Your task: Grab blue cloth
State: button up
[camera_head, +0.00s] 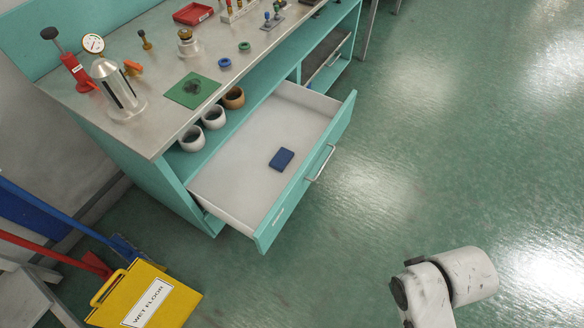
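A small dark blue folded cloth (282,159) lies flat on the white floor of an open drawer (245,150), near its front panel. The drawer is pulled out from the teal workbench, and its handle (320,163) faces right. My arm shows at the lower right, over the open floor and well apart from the drawer. My gripper is outside the picture.
A metal workbench top (150,60) holds a red pump, a gauge, a metal cylinder and a green mat (193,90). Several cups stand on the shelf beside the drawer. A yellow wet floor sign (140,290) stands at lower left. The green floor at right is clear.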

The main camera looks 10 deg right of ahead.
aim_at(282, 159)
jog(key=i+j+u, duration=0.1)
jog(key=i+j, duration=0.15)
jog(key=i, duration=0.3)
jog(key=i+j, duration=0.25)
jog(key=i, duration=0.25)
jog(key=i+j+u, duration=0.15)
jog(key=i, duration=0.4)
